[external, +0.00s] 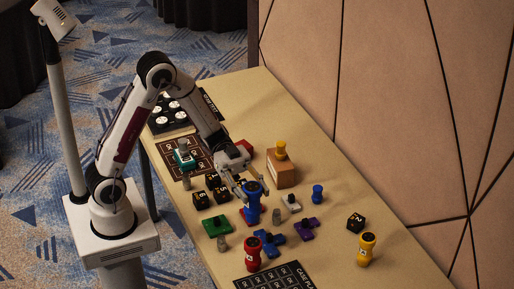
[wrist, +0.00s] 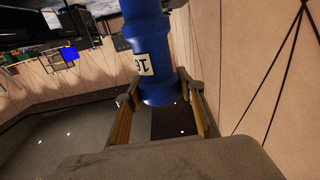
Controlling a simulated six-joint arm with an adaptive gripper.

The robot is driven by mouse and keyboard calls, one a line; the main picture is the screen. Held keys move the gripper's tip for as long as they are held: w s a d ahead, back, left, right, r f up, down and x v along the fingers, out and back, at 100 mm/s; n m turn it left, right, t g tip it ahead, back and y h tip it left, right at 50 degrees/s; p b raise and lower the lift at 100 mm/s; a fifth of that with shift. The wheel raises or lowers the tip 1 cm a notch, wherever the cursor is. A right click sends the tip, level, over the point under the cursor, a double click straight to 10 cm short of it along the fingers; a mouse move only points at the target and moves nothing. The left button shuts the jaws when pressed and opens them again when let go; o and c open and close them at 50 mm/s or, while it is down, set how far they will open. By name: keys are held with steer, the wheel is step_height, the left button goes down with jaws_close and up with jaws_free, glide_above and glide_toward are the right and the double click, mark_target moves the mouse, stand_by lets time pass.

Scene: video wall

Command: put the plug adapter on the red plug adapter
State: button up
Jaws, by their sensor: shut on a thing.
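A blue waisted plug adapter (external: 252,189) with a white number label is between the fingers of my gripper (external: 253,196). In the wrist view my gripper (wrist: 160,108) is shut on the blue plug adapter (wrist: 150,45), with one finger on each side. More blue shows just below it in the external view; I cannot tell whether it is the same piece. A red plug adapter (external: 252,255) of similar shape, with a white label, stands upright on the table nearer the front, below my gripper in the picture and apart from it.
On the table (external: 330,205) are a flat blue piece (external: 270,238), a green piece (external: 216,226), a purple piece (external: 306,228), a yellow piece (external: 367,247), black number cubes (external: 356,223) and a wooden block (external: 280,170). A black card (external: 275,277) lies at the front. The right side is mostly clear.

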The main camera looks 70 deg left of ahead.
mark_target(253, 206)
steer(key=shift+f, duration=0.15)
steer(key=shift+f, duration=2.8)
steer(key=shift+f, duration=2.1)
steer(key=shift+f, duration=0.1)
steer(key=o, duration=1.2)
steer(key=a, duration=1.2)
steer(key=shift+s+r, duration=0.25)
steer(key=shift+r, duration=0.15)
